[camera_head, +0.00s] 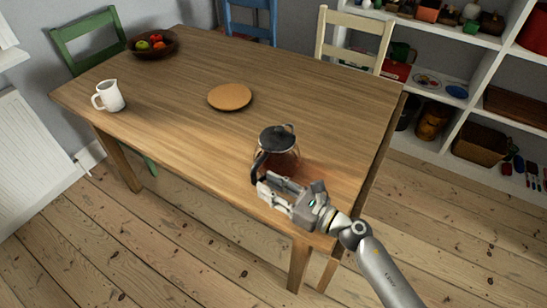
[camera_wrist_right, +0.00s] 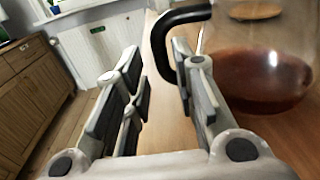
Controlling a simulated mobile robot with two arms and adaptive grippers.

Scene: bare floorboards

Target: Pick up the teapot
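The teapot (camera_head: 278,150) is glass with a black lid and black handle, and holds reddish-brown liquid. It stands upright on the wooden table (camera_head: 180,80) near its front right edge. My right gripper (camera_head: 270,188) is at the front edge, beside the handle. In the right wrist view its two fingers (camera_wrist_right: 158,78) are apart with nothing held between them. There the black handle (camera_wrist_right: 172,38) rises just beyond the right finger, which hides part of it; I cannot tell whether they touch. The teapot's glass body (camera_wrist_right: 265,70) is to the right. My left gripper is not in view.
A round wooden board (camera_head: 230,96) lies mid-table behind the teapot. A white jug (camera_head: 109,96) stands at the left, and a fruit bowl (camera_head: 153,50) at the far left corner. Chairs stand around the far side. White shelves (camera_head: 470,85) are at the right.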

